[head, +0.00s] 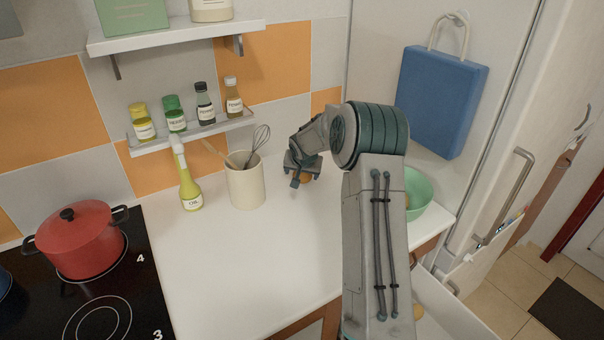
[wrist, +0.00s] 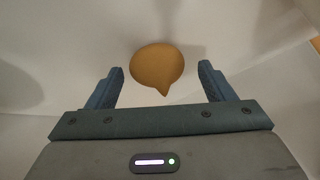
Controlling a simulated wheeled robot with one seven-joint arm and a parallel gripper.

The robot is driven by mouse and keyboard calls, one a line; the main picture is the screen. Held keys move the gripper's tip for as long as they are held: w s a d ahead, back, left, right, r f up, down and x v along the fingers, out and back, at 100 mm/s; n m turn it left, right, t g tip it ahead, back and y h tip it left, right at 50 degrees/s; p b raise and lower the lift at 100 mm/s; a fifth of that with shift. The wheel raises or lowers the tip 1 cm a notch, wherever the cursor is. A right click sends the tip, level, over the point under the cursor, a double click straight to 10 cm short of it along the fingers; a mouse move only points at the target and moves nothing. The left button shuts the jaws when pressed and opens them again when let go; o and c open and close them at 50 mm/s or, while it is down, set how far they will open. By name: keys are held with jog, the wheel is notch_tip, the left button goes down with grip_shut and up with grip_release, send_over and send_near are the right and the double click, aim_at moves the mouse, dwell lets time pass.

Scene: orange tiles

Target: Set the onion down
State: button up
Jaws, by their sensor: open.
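The onion (wrist: 157,66) is golden brown with a short pointed tip. In the wrist view it lies on the white surface, between and slightly beyond the two fingertips, with a clear gap on each side. My gripper (wrist: 160,78) is open and not touching it. The rest of the onion is hidden behind my gripper there.
A cream utensil crock (head: 247,182) with a whisk and an oil bottle (head: 188,185) stand left of my gripper. A green bowl (head: 418,195) sits right, partly behind my arm. A red pot (head: 77,241) is on the stove. The counter's front middle is clear.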

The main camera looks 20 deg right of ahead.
jog(key=b+v, duration=0.1)
jog(key=v, duration=1)
jog(key=s+a+r+n, duration=0.1)
jog(key=s+a+r, duration=0.15)
jog(key=s, duration=0.25)
jog(key=s+a+r+n+g, duration=0.1)
jog(key=s+a, duration=0.2)
jog(key=s, duration=0.3)
jog(key=s+a+r+n, duration=0.1)
jog(key=s+a+r, duration=0.1)
jog(key=s, duration=0.3)
jog(key=s+a+f+n+g, duration=0.1)
jog(key=s+a, duration=0.2)
jog(key=s, duration=0.8)
jog(key=s+a+n+g+y, duration=0.1)
jog(key=s+a+n, duration=0.1)
jog(key=s, duration=0.9)
jog(key=shift+s+a+f+y, duration=0.25)
jog(key=shift+a+f+y, duration=0.05)
jog(key=shift+a+f, duration=0.15)
